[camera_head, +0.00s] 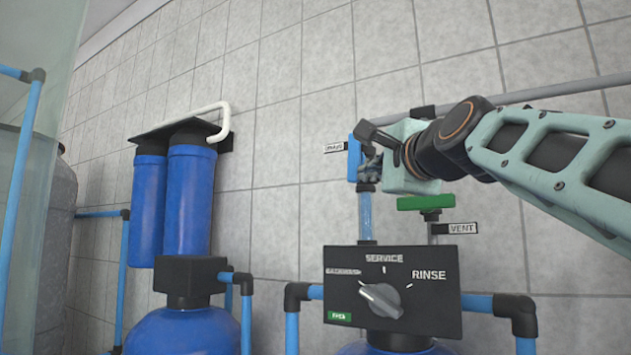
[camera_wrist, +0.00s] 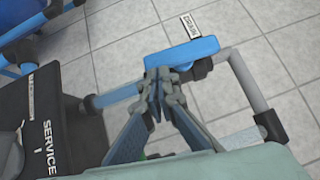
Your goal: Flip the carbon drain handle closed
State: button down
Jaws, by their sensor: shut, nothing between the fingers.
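The blue drain handle (camera_head: 354,158) stands upright beside the DRAIN label in the head view, roughly in line with the light blue pipe (camera_head: 366,213) below it. In the wrist view the handle (camera_wrist: 190,52) lies just beyond my fingertips, running roughly along the pipe. My gripper (camera_head: 371,171) is shut and empty, close to the right side of the handle in the head view. Its fingertips (camera_wrist: 167,82) overlap the near edge of the handle in the wrist view; I cannot tell whether they touch it. My fingers hide part of the valve body.
A green vent handle (camera_head: 425,203) lies just below my wrist. The black control box (camera_head: 392,292) with its grey knob (camera_head: 381,300) is below. Blue filter housings (camera_head: 188,200) hang at left. A grey pipe (camera_head: 560,89) runs along the tiled wall behind my arm.

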jog(key=shift+w+a+f+m+t+b, duration=0.3)
jog(key=shift+m+t+b, duration=0.4)
jog(key=shift+b, duration=1.2)
jog(key=shift+a+f+m+t+b, duration=0.25)
jog(key=shift+m+t+b, duration=0.35)
jog(key=shift+b, duration=0.55)
jog(key=shift+w+a+m+h+b, duration=0.15)
jog(key=shift+w+m+h+b, duration=0.05)
jog(key=shift+m+h+b, duration=0.1)
